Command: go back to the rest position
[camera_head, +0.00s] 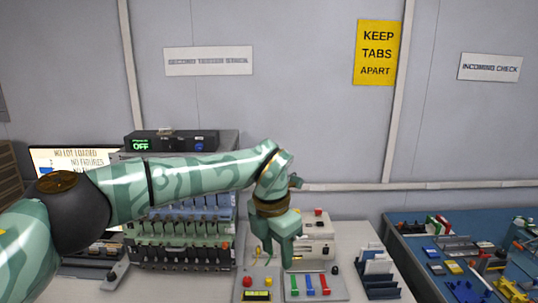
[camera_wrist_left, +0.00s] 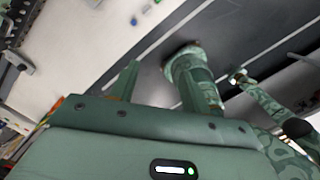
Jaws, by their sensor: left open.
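My left arm comes in from the left in the head view. Its left gripper (camera_head: 279,252) points down over the front of the bench equipment, beside the panel with green, blue and red parts. In the left wrist view the left gripper (camera_wrist_left: 157,78) is open, with nothing seen between its fingers. The head view does not show my right gripper. A patterned green arm of mine shows small at the right of the wrist view, and its jaws are too small to read.
A rack of cells (camera_head: 180,240) stands behind my forearm, under a tester reading OFF (camera_head: 170,142). A panel with coloured parts (camera_head: 316,287) and a dark slotted holder (camera_head: 377,275) lie near the gripper. A blue table (camera_head: 415,262) with many small parts stands at right.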

